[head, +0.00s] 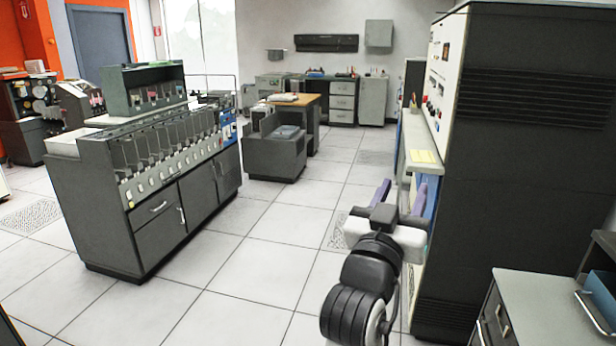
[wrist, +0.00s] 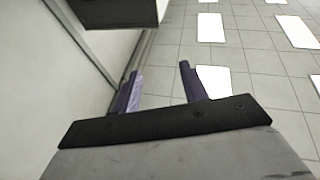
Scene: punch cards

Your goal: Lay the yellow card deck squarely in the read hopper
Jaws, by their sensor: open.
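A flat yellow stack (head: 424,156) lies on the pale ledge (head: 418,166) of the tall dark cabinet in the head view. It looks like the yellow card deck, but is too small to tell for certain. My gripper (head: 401,193) is in front of the cabinet, below and a little left of the stack, with its two purple fingers apart. In the wrist view, my gripper (wrist: 160,88) is open with nothing between its fingers, and no deck shows there. I cannot pick out the read hopper with certainty in either view.
The tall cabinet (head: 520,150) stands close on the right. A grey counter (head: 545,305) is at front right. A long sorter-like machine (head: 150,180) with several pockets stands left. A low grey unit (head: 272,155) and wooden desk are behind. The floor between is clear.

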